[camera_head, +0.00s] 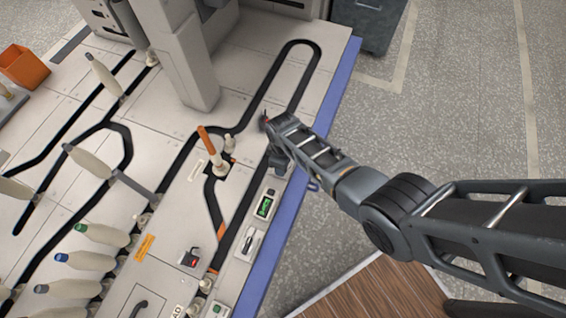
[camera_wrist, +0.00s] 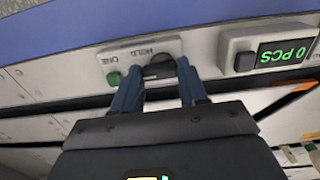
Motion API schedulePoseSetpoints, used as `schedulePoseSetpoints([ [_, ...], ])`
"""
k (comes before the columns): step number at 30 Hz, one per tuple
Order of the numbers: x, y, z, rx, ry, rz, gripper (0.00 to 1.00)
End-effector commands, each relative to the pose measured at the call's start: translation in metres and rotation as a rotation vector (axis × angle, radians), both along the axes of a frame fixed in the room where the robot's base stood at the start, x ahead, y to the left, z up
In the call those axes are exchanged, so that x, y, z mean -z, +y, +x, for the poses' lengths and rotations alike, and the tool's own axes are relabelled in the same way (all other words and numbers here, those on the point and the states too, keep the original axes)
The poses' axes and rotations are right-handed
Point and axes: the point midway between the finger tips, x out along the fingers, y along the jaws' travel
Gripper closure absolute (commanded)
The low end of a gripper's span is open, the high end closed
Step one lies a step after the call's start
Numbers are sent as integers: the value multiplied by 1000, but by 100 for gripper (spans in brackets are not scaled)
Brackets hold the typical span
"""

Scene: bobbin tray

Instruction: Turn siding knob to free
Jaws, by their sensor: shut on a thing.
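The siding knob appears as a black knob (camera_wrist: 158,68) on a small light panel (camera_wrist: 125,57) in the wrist view. The panel's lettering is upside down and reads HOLD and what looks like ONE. A green button (camera_wrist: 113,78) sits left of the knob. My gripper (camera_wrist: 160,82) has one blue-grey finger on each side of the knob and is shut on it. In the head view my gripper (camera_head: 279,165) is at the machine's right edge and hides the knob. The knob's exact pointer direction is hard to tell.
A counter box (camera_wrist: 268,55) reading 0 PCS stands right of the knob; its green display (camera_head: 264,207) shows in the head view. A blue edge rail (camera_head: 296,217) runs alongside. An orange-topped stick (camera_head: 206,141) stands by the black track (camera_head: 267,87).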

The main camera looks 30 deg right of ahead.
Motion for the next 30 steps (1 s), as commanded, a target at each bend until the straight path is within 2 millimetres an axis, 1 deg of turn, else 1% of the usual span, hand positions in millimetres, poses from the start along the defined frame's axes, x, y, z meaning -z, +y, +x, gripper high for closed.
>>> schedulePoseSetpoints([
  [7, 0, 0, 0, -2, -1, -1, 88],
  [8, 0, 0, 0, -2, -1, -1, 56],
  [15, 0, 0, 0, -1, -1, -1, 33],
  [23, -2, 0, 0, 0, -1, -1, 32],
  [26, -10, 0, 0, 0, -1, -1, 32],
  [30, -33, 0, 0, 0, -1, 0, 32],
])
